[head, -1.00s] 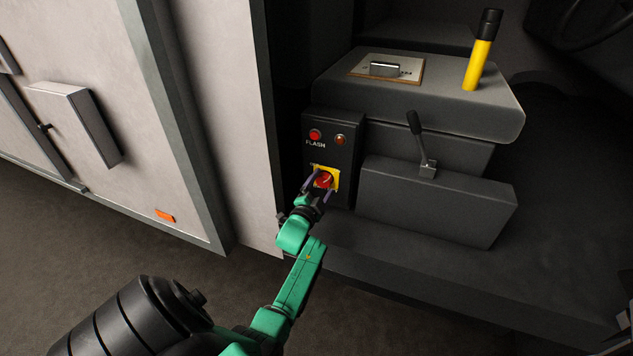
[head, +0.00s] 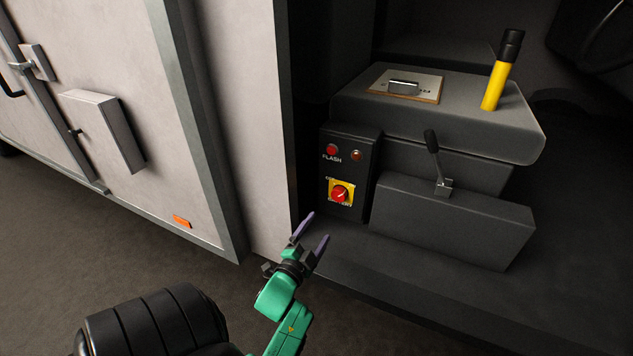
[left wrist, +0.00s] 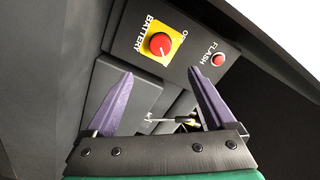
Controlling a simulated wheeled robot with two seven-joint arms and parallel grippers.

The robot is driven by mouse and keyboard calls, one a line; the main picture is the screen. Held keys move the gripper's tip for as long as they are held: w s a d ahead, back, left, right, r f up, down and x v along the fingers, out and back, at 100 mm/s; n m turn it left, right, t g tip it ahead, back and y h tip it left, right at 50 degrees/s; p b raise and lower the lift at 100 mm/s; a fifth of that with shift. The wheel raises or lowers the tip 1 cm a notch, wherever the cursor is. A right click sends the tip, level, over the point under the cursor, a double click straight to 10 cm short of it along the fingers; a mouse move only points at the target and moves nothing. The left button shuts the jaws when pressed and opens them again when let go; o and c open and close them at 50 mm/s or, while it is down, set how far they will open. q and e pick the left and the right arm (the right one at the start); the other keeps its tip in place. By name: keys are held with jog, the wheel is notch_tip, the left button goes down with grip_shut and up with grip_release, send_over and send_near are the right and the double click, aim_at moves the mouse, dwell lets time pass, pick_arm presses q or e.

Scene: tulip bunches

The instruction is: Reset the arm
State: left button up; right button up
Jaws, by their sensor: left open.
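My left gripper (head: 315,232) is open and empty, below and a little left of the battery switch in the head view. Its two purple fingers also show in the left wrist view (left wrist: 160,98), spread apart. The red battery switch (head: 340,194) sits on a yellow plate on the black control panel (head: 363,172). The fingers are apart from the switch. In the left wrist view the switch (left wrist: 160,44) lies beyond the fingertips, with a red button marked FLASH (left wrist: 218,60) to its right. My right gripper is not in view.
A black lever (head: 434,152) stands on a dark box (head: 450,222) right of the panel. A yellow cylinder with a black top (head: 501,72) stands on the grey console (head: 440,118). A pale cabinet wall (head: 130,60) is at left. Open floor lies below it.

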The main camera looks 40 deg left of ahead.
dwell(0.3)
pick_arm(q)
jog(key=s+d+f+n+g+h+p, duration=0.1)
jog(key=s+d+f+g+h+p, duration=0.2)
jog(key=f, duration=0.5)
jog(key=s+d+f+n+g+h+p, duration=0.1)
jog(key=s+d+f+g, duration=0.15)
jog(key=d+f, duration=0.5)
jog(key=s+d+f+n+g+h+p, duration=0.1)
jog(key=s+d+f+g+p, duration=0.2)
jog(key=f, duration=0.6)
jog(key=s+f+n+g+p, duration=0.1)
jog(key=s+f+g, duration=0.2)
jog(key=s, duration=0.9)
jog(key=s+f+n+g, duration=0.1)
jog(key=s+f+g, duration=0.3)
jog(key=s, duration=0.8)
notch_tip(320, 180, down, 2)
jog(key=shift+a+f+h+p, duration=0.2)
jog(key=shift+a+h+p, duration=0.15)
jog(key=shift+h+p, duration=0.05)
